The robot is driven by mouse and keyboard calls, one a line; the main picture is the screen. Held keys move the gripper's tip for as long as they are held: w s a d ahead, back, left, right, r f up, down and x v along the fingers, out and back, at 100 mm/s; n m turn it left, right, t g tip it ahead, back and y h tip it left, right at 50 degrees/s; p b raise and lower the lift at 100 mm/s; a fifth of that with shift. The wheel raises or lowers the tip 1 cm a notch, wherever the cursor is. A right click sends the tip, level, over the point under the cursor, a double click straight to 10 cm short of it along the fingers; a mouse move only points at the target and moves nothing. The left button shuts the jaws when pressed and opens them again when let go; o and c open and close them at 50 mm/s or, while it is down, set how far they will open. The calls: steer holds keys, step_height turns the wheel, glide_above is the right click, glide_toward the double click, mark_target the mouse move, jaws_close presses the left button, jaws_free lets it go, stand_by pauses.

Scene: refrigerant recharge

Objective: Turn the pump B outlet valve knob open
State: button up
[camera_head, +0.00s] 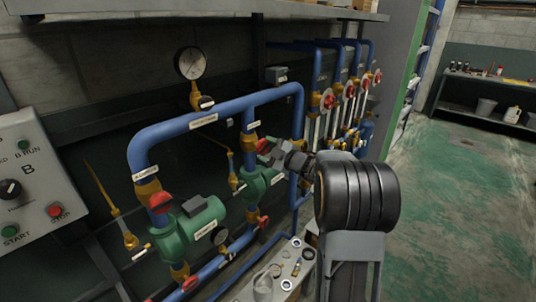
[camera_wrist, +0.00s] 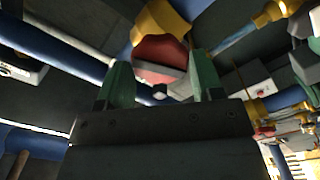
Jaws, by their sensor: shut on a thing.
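The red valve knob (camera_head: 262,145) sits on the brass valve body of the right-hand blue riser, above the right green pump (camera_head: 258,185). My gripper (camera_head: 271,152) reaches it from the right and is shut on it. In the wrist view the red knob (camera_wrist: 160,50) lies between the two green fingertips of my gripper (camera_wrist: 160,85), below a brass fitting (camera_wrist: 162,18). The fingers partly hide the knob in the head view. The label on its pipe is too small to read.
Another red knob (camera_head: 160,202) sits above the left green pump (camera_head: 200,220). A pressure gauge (camera_head: 190,63) stands above the blue header pipe (camera_head: 225,108). A control panel (camera_head: 35,185) is at the left. Several red-handled valves stand behind at the right. The green floor (camera_head: 470,190) is clear.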

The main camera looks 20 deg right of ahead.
steer(key=shift+f+n+b, duration=0.15)
steer(key=shift+n+b, duration=0.35)
steer(key=shift+b, duration=0.4)
steer(key=n+b, duration=0.2)
steer(key=b, duration=0.1)
steer(key=shift+n+b, duration=0.7)
steer(key=shift+b, duration=0.1)
steer(key=shift+b, duration=0.4)
steer(key=shift+n+b, duration=0.9)
steer(key=shift+b, duration=0.05)
steer(key=n+b, duration=0.2)
steer(key=shift+b, duration=0.3)
steer(key=shift+n, duration=0.3)
